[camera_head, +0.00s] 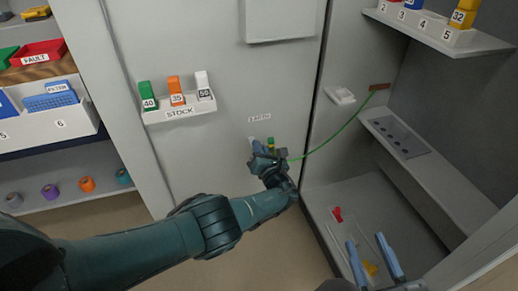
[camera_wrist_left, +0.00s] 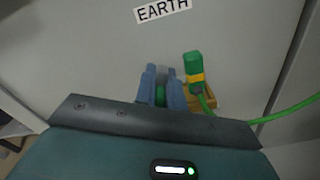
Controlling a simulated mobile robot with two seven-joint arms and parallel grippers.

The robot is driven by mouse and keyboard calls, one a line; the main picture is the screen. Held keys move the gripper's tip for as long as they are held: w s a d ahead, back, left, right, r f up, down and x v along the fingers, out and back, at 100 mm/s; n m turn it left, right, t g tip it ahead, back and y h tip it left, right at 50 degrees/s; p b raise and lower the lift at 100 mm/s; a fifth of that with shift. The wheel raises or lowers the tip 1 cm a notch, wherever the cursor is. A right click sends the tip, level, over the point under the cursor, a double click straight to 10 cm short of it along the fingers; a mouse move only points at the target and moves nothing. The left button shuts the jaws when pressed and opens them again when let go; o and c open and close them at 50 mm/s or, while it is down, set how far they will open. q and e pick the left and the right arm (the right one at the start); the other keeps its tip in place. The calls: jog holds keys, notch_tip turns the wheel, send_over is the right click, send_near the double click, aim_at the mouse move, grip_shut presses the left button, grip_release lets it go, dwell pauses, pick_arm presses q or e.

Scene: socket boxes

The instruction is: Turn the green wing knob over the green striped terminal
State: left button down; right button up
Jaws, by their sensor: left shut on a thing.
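My left gripper (camera_head: 256,143) is at the grey panel, just below the EARTH label (camera_head: 259,118). In the left wrist view its blue fingers (camera_wrist_left: 161,78) are closed around a green piece, which looks like the green wing knob (camera_wrist_left: 160,97). The fingers hide most of it. Right beside the fingers stands a green piece with a yellow stripe (camera_wrist_left: 194,66), apparently the striped terminal's end. A green cable (camera_wrist_left: 285,111) runs from there to the right. A brass-coloured part (camera_wrist_left: 208,90) shows behind it. My right gripper (camera_head: 366,240) is open and empty, low at the right.
The green cable reaches a brown block (camera_head: 379,87) on the cabinet wall. A red piece (camera_head: 337,214) and a yellow piece (camera_head: 370,268) lie near my right gripper. A STOCK shelf (camera_head: 180,112) with numbered pieces hangs left. Shelves with bins and spools stand far left.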

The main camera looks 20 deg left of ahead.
pick_arm(q)
jog(key=c, duration=1.5)
grip_release()
pick_arm(e)
jog(key=shift+d, duration=0.1)
jog(key=shift+r, duration=0.15)
